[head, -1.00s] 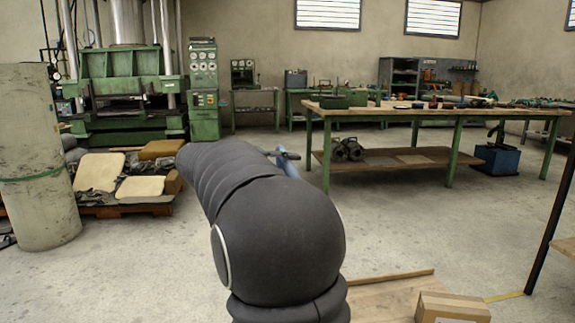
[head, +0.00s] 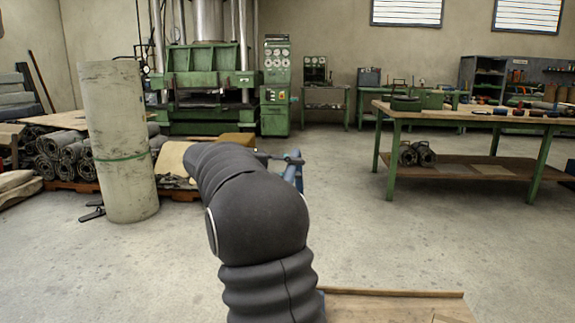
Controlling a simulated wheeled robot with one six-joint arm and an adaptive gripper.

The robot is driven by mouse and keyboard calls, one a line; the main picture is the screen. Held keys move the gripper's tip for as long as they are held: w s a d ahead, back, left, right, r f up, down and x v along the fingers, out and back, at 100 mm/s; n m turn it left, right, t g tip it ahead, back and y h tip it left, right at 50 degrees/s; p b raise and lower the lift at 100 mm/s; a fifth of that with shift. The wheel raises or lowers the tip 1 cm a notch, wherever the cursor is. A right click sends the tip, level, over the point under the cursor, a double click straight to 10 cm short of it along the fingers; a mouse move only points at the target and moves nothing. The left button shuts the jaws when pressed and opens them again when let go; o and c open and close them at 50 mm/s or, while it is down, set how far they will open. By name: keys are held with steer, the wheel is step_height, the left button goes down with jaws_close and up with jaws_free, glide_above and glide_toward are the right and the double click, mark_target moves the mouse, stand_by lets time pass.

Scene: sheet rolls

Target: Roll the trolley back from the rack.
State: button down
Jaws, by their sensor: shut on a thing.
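The trolley shows only in part at the bottom of the head view: its flat wooden deck (head: 395,307) with a raised edge, in front of my arm. A blue upright part with a dark bar (head: 292,159) shows just past my arm's right side; it looks like the trolley's handle, but most of it is hidden. My black sleeved arm reaches forward and covers the place where its end is. My gripper and what it holds are hidden behind it. No rack that I can tie surely to the trolley shows.
A tall upright roll with a green band (head: 120,145) stands at left, beside rolled sheets (head: 70,150) on a pallet. A green press (head: 205,80) and control cabinet (head: 276,85) stand behind. A workbench (head: 480,118) stands at right. Bare concrete floor (head: 400,235) lies between.

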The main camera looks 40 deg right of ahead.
steer(key=c, duration=0.9)
jaws_free()
steer(key=shift+w+a, duration=0.1)
steer(key=shift+a, duration=0.05)
steer(key=v, duration=1.2)
steer(key=shift+w, duration=0.1)
